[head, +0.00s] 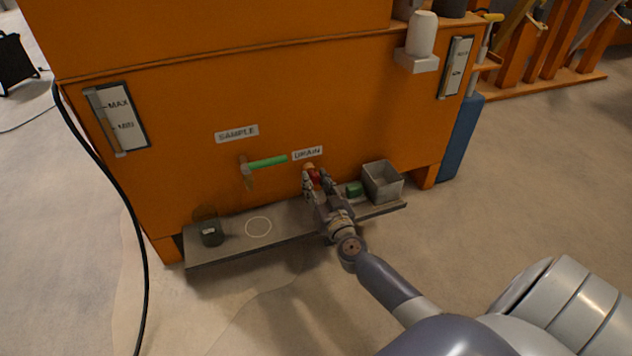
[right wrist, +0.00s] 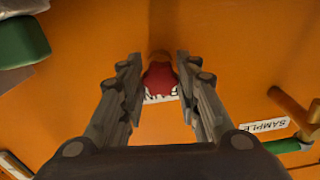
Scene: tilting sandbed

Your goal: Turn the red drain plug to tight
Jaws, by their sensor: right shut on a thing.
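The red drain plug (head: 314,176) sits on the orange tank wall just below the DRAIN label (head: 307,153). In the right wrist view the red plug (right wrist: 159,79) shows between the far ends of the fingers, in front of a brass-coloured fitting (right wrist: 160,56). My right gripper (head: 314,179) reaches the plug from the front and is shut on it, one finger on each side. The plug's marking is partly hidden by the fingers, and I cannot tell how tight it is. My left gripper is not in view.
A grey shelf (head: 290,232) runs below the plug. It holds a dark glass jar (head: 211,232), a green block (head: 354,188) and a grey open box (head: 383,181). A green-handled sample valve (head: 267,162) is left of the plug. A black hose (head: 118,190) hangs at left.

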